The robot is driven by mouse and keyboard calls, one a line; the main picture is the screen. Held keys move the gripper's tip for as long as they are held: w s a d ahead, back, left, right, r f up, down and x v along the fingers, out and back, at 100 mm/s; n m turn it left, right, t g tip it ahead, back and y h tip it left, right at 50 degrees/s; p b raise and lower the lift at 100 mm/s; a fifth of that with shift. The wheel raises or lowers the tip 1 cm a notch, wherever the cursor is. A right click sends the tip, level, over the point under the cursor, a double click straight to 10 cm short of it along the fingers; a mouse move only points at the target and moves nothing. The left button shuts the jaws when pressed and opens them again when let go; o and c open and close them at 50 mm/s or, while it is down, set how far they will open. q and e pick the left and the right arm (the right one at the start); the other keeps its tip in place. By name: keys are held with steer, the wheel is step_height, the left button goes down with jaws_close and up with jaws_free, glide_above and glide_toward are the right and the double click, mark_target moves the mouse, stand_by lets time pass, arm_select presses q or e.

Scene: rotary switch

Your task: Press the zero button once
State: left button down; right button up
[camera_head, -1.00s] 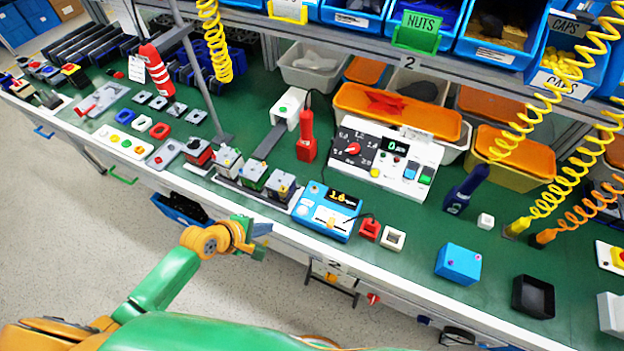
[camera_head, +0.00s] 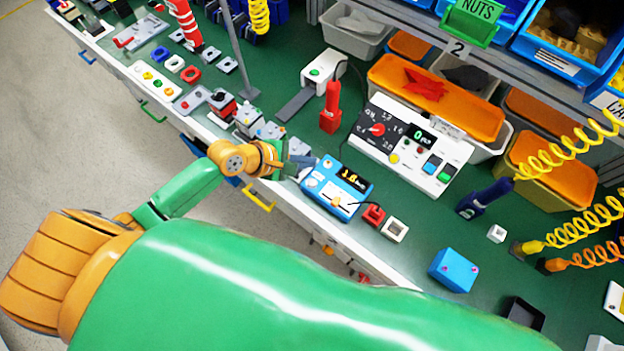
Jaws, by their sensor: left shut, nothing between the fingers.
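The blue meter (camera_head: 328,204) sits near the bench's front edge; its lit display (camera_head: 352,180) has a reading I cannot make out for sure. It has a pale round button (camera_head: 312,182) on its left and a cable at its lower right. The white control box (camera_head: 459,153) behind it has a red dial (camera_head: 377,129), a display showing 0, and yellow, blue and green buttons. I cannot read which button is marked zero. My left gripper (camera_head: 304,162) is shut and empty, just beyond the meter's upper left corner, seemingly above the bench. My right gripper is out of view.
A red-handled tool (camera_head: 331,108) stands behind the meter. Small red (camera_head: 374,215) and white (camera_head: 395,229) square pieces lie right of it. Grey switch blocks (camera_head: 248,117) are left of my gripper.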

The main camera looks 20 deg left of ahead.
mark_target(312, 183)
arm_select(q)
step_height(312, 183, down, 7)
steer(key=b, duration=0.7)
steer(key=shift+f, duration=0.35)
stand_by(1.3)
steer(key=shift+f, duration=0.4)
steer(key=shift+f, duration=0.45)
stand_by(0.5)
steer(key=shift+s, duration=0.1)
steer(key=shift+r+p, duration=0.85)
steer(key=shift+p, duration=0.05)
